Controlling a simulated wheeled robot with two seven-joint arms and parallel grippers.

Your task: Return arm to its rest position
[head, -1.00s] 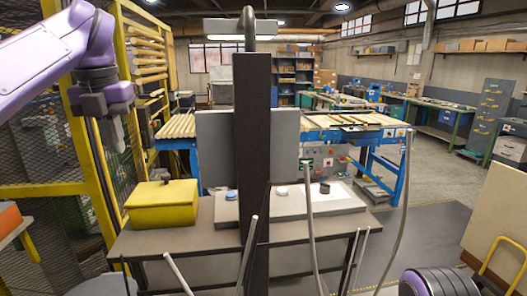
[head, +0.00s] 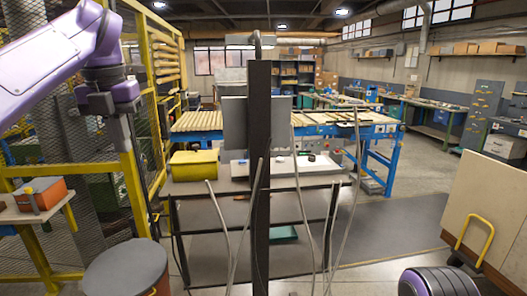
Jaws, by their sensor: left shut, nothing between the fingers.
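My left arm, white and purple, comes in from the upper left of the head view. My left gripper (head: 132,138) hangs below its dark wrist with the fingers pointing down. It is shut and empty, held up in front of the yellow-framed mesh cage (head: 160,100) and clear of the workbench. My right gripper is not in view.
A dark-framed bench (head: 215,183) ahead carries a yellow box (head: 193,164) and a white panel (head: 318,164). A blue-legged roller table (head: 390,130) stands behind.

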